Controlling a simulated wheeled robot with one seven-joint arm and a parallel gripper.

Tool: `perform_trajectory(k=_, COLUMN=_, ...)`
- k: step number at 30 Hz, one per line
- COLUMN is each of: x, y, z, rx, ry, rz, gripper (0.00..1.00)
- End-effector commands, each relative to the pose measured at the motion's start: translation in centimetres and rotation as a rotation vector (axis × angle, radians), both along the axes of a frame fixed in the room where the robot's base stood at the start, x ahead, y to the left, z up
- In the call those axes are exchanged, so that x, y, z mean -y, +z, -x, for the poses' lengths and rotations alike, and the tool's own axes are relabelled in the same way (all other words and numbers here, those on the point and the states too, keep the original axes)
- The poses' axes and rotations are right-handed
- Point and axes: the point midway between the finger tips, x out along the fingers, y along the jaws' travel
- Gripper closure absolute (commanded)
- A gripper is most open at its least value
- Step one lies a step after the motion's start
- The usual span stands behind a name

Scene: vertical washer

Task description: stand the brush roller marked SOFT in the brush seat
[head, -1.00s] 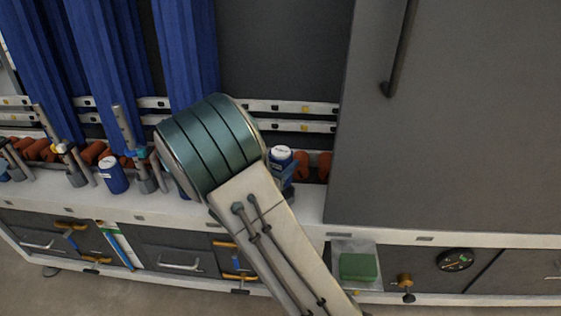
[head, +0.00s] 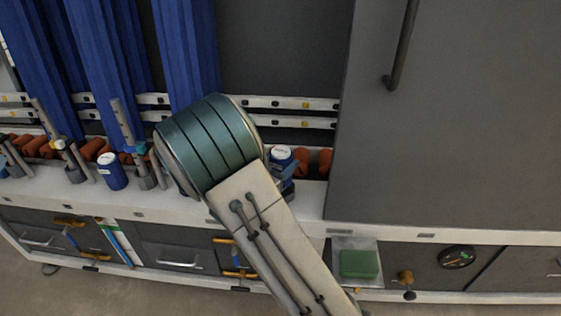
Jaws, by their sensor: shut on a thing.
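A blue cylinder with a white marked top (head: 281,154) shows just right of my big teal arm joint; its lettering is too small to read. My gripper (head: 286,178) is mostly hidden behind my arm; the grey-blue part that shows is shut on this cylinder, which looks close to upright. A second blue cylinder with a white top (head: 112,172) stands on the white ledge at left, apart from my gripper. Grey posts in round cups (head: 147,178) stand on the ledge to its right and left. I cannot tell which place is the brush seat; my arm covers part of the ledge.
Blue hanging brushes (head: 100,60) fill the upper left. Orange rollers (head: 318,163) lie along the back of the ledge (head: 330,208). A large grey panel with a handle (head: 390,82) closes off the right. A green block (head: 359,264) sits below the ledge.

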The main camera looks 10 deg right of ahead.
Motion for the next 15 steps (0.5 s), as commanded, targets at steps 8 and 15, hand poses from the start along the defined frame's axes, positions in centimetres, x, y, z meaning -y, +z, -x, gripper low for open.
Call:
perform_trajectory(k=8, x=0.0, y=-0.8, z=0.0, rx=0.001, ry=0.0, rz=0.0, gripper=0.71)
perform_trajectory(k=15, x=0.0, y=-1.4, z=0.0, rx=0.001, ry=0.0, rz=0.0, gripper=0.71)
